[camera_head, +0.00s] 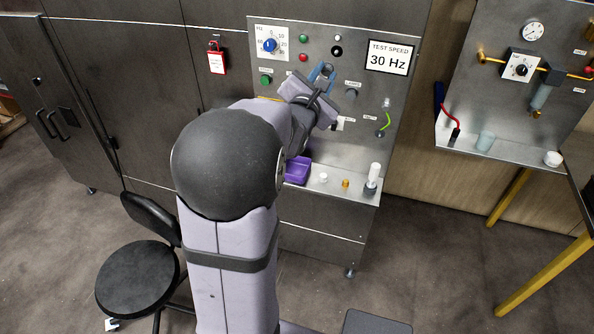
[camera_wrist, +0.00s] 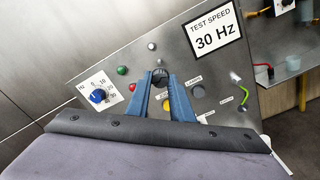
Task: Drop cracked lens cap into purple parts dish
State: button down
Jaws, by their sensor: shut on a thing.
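My gripper (camera_head: 322,72) is raised in front of the upright grey panel, well above the shelf. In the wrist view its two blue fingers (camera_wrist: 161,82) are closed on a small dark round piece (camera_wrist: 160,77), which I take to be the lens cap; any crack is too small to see. The purple parts dish (camera_head: 298,172) stands on the shelf below the panel, lower left of the gripper in the head view. My arm hides part of its left side. The dish is not in the wrist view.
The panel carries a blue dial (camera_head: 270,45), several coloured lamps, a black round fitting (camera_head: 337,51) and a green cable (camera_head: 383,121).

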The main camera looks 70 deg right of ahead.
jog(key=w+f+b, duration=0.2)
jog(key=w+f, duration=0.1)
jog(key=f, duration=0.8)
jog(key=w+d+f+n+t+b, duration=0.1)
jog(key=w+f+b, duration=0.2)
jog(key=f, duration=0.9)
jog(key=w+d+f+t+b, duration=0.1)
jog(key=w+f, duration=0.4)
jog(key=f, duration=0.7)
jog(key=shift+w+d+b, duration=0.15)
jog(key=shift+w+b, duration=0.05)
jog(key=shift+b, duration=0.55)
jog(key=shift+s+d+r+g, duration=0.1)
jog(key=shift+d+r+g, duration=0.1)
jog(key=shift+d+r, duration=0.25)
jog(key=shift+s+d+r+g, duration=0.1)
jog(key=shift+d+r+g, duration=0.1)
jog(key=shift+d, duration=0.45)
notch_tip(320, 180, up, 6)
jog(key=s+d+m+g, duration=0.1)
jog(key=d, duration=0.1)
jog(key=shift+s+a+f+b, duration=0.1)
jog(key=shift+f+b, duration=1.05)
jog(key=shift+f, duration=0.3)
jog(key=shift+s+a+f+b, duration=0.1)
jog(key=shift+f+b, duration=1.05)
jog(key=shift+f, duration=0.3)
